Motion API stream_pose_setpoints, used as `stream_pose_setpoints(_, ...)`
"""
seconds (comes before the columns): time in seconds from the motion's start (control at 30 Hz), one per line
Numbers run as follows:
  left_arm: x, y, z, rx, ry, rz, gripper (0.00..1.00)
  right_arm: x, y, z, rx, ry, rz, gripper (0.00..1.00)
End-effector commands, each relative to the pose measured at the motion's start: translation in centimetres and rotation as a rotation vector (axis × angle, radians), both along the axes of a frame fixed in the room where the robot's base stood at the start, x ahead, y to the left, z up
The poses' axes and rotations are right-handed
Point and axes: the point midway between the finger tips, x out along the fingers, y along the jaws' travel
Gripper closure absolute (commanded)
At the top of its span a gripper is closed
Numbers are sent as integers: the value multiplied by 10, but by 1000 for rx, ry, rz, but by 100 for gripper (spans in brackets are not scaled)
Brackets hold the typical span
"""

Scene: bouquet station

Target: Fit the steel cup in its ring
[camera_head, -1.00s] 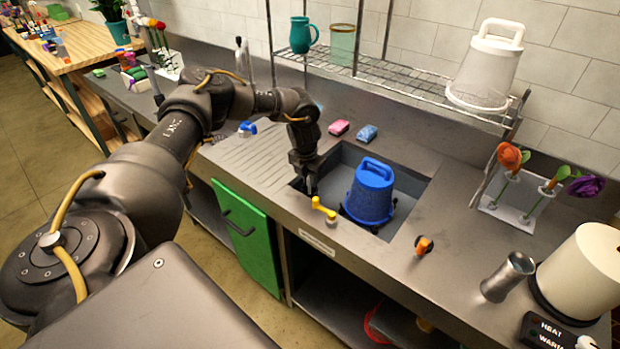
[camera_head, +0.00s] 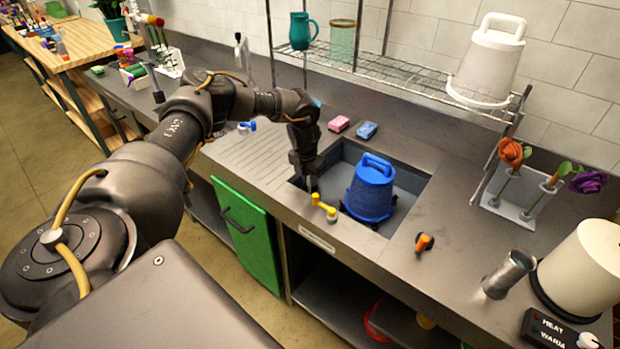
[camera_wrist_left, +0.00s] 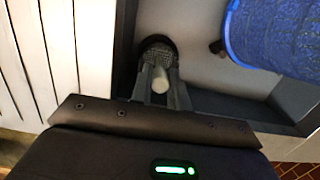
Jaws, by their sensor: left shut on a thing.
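In the left wrist view, my left gripper (camera_wrist_left: 161,92) is shut on the pale post of a perforated steel cup (camera_wrist_left: 157,54). The cup's grey mesh shows beyond the fingertips. A dark ring (camera_wrist_left: 145,45) borders it at the sink floor. I cannot tell whether the cup is seated in the ring or just above it. In the head view, my left gripper (camera_head: 311,184) points down into the left end of the sink. The cup and ring are hidden there. My right gripper is not in view.
A blue bucket (camera_head: 370,190) stands in the sink, right of my gripper; it also shows in the left wrist view (camera_wrist_left: 275,35). A yellow handle (camera_head: 322,207) is at the sink's front rim. An orange-and-black item (camera_head: 424,243) and metal tumbler (camera_head: 508,275) are farther right.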

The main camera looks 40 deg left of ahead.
Motion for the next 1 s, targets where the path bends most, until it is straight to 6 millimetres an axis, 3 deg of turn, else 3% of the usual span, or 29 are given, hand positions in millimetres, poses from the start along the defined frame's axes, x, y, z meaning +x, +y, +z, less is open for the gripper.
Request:
stream_pose_setpoints(0.83, 0, 0, -12, 0, -1, 0, 100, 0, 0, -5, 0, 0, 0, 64)
stream_pose_setpoints(0.87, 0, 0, -12, 0, -1, 0, 80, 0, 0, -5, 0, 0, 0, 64)
stream_pose_setpoints(1.0, 0, 0, -12, 0, 0, 0, 62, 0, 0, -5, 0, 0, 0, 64)
